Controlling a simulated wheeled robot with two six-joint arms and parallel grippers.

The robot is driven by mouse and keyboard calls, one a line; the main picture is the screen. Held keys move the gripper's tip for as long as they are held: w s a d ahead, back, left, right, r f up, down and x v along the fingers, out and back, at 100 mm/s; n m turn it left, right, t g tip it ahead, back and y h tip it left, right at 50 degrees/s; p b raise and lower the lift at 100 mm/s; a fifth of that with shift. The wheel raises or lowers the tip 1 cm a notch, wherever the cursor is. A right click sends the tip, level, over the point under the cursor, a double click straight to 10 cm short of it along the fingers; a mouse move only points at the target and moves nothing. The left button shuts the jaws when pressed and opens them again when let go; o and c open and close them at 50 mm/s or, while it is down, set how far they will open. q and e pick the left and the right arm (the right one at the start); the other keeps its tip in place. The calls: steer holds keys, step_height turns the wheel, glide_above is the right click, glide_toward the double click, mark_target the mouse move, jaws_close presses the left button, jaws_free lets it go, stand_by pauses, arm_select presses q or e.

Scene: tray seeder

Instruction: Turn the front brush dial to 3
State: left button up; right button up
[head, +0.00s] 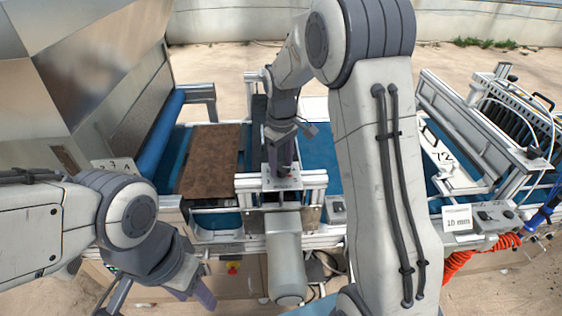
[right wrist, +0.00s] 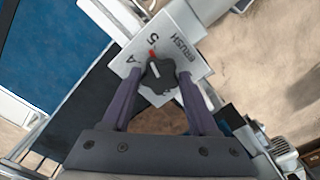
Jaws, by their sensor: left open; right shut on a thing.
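The front brush dial (right wrist: 158,75) is a dark lobed knob on a pale plate (right wrist: 188,43) marked BRUSH in the right wrist view. The plate also shows a 5, a mark like an A or a 4, and a small red mark by the 5. A short white line on the knob lies roughly toward the red mark. My right gripper (right wrist: 160,85) is shut on the dial, a finger on each side. In the head view my right gripper (head: 284,168) is above the seeder's crossbar and hides the dial. My left gripper (head: 188,284) is open and empty, low at the left.
A brown soil-filled tray (head: 210,160) lies on the blue belt left of my right gripper. A blue roller (head: 163,130) is beside the metal hopper. A grey motor housing (head: 285,262) sticks out at the front.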

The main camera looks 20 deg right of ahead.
steer(key=n, duration=0.5)
steer(key=shift+r+n+p, duration=0.1)
steer(key=shift+n+p, duration=0.2)
steer(key=n, duration=0.5)
steer(key=shift+w+n, duration=0.1)
steer(key=shift+n, duration=0.2)
steer(key=n+p, duration=0.1)
steer(key=n, duration=0.9)
steer(key=o, duration=1.4)
